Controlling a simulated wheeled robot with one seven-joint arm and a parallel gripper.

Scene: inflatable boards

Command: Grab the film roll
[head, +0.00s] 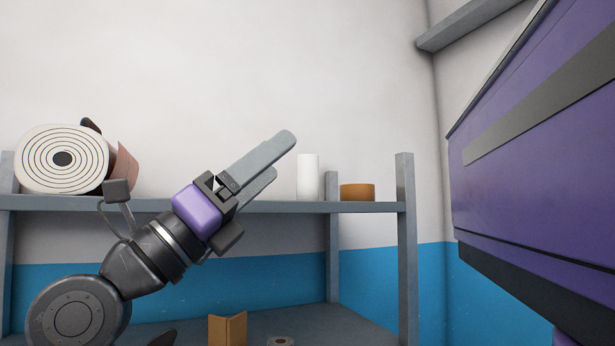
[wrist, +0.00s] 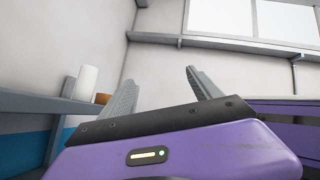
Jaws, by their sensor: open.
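A white upright cylinder (head: 308,176), which looks like the film roll, stands on the upper grey shelf (head: 285,207), left of a low orange-brown roll (head: 357,192). In the wrist view the white cylinder (wrist: 86,82) and the orange-brown roll (wrist: 103,98) are at the left, outside the fingers. My gripper (head: 280,157) is open and empty, pointing up and right. In the head view its fingertips appear just left of and above the cylinder; the depth between them is unclear. In the wrist view only bare wall shows between my fingers (wrist: 162,78).
A large white spiral roll (head: 62,159) lies on the shelf at the left, with a brownish piece (head: 125,168) beside it. A folded brown card (head: 228,329) and a small roll (head: 281,341) are on the lower shelf. A purple cabinet-like body (head: 540,150) fills the right side.

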